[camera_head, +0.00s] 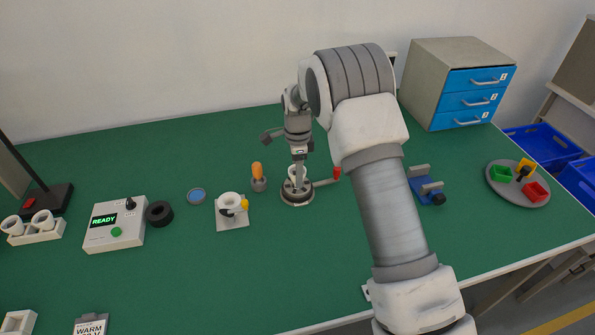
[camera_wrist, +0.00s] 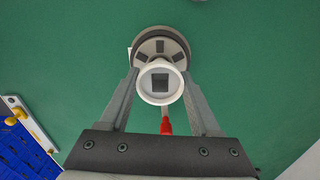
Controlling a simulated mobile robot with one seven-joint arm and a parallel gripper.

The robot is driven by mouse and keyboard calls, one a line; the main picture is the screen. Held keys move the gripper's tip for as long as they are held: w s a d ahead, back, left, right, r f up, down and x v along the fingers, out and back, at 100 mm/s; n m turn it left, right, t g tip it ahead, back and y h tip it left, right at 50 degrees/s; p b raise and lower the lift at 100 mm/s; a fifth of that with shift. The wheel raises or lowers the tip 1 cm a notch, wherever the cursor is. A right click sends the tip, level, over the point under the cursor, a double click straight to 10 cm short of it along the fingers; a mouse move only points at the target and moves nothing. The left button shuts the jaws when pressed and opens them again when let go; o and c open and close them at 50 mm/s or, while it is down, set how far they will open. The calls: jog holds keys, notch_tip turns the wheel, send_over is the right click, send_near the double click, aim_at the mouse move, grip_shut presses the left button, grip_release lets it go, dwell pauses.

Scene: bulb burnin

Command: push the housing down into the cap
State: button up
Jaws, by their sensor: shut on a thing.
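My gripper (camera_head: 299,155) points down over a round grey fixture (camera_head: 297,198) with a red-tipped lever (camera_head: 336,173). It is shut on the white housing (camera_head: 297,172), which stands upright at the fixture's centre. In the wrist view the housing (camera_wrist: 144,93) shows as a white ring with a dark square inside, between the two fingers. The fixture (camera_wrist: 176,46), with dark pads, shows beyond it, and the red lever tip (camera_wrist: 165,126) shows below it. The cap cannot be made out; the housing and fixture hide that spot. How deep the housing sits, I cannot tell.
Left of the fixture are an orange-handled tool (camera_head: 257,171), a white stand with a ring (camera_head: 231,222), a blue disc (camera_head: 196,196) and a READY control box (camera_head: 114,225). Right are a blue clamp (camera_head: 428,188) and a round tray (camera_head: 507,190). Drawers (camera_head: 470,95) stand behind.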

jog(key=shift+f+b, duration=0.35)
jog(key=shift+f, duration=0.25)
dwell(0.3)
jog(key=o, duration=1.4)
notch_tip(320, 180, up, 18)
jog(key=p, duration=0.1)
jog(key=shift+f, duration=0.25)
